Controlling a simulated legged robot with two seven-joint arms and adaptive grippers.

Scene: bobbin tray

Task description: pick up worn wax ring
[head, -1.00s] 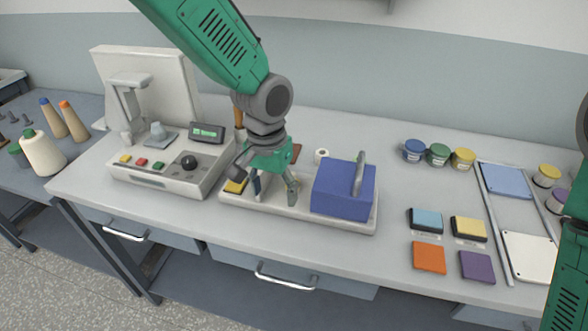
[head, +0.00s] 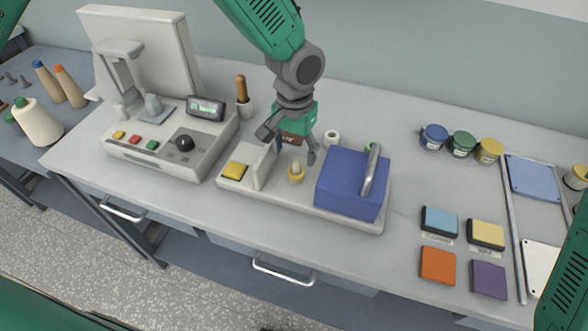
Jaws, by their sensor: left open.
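A small yellow ring (head: 297,178) sits around a pale peg (head: 296,167) on the white tray (head: 268,197), between an upright white plate and a blue box; it is most likely the worn wax ring. My left gripper (head: 297,154) is open, with its fingers pointing down just behind and above the peg. Nothing shows between its fingers. Whether the fingers touch anything cannot be told. My right arm shows at the right edge, but its gripper is out of view.
The blue box (head: 348,186) with a metal handle stands right of the peg. The upright white plate (head: 263,166) and a yellow pad (head: 235,171) are left. A white roll (head: 332,139) stands behind. A control console (head: 170,150) is further left.

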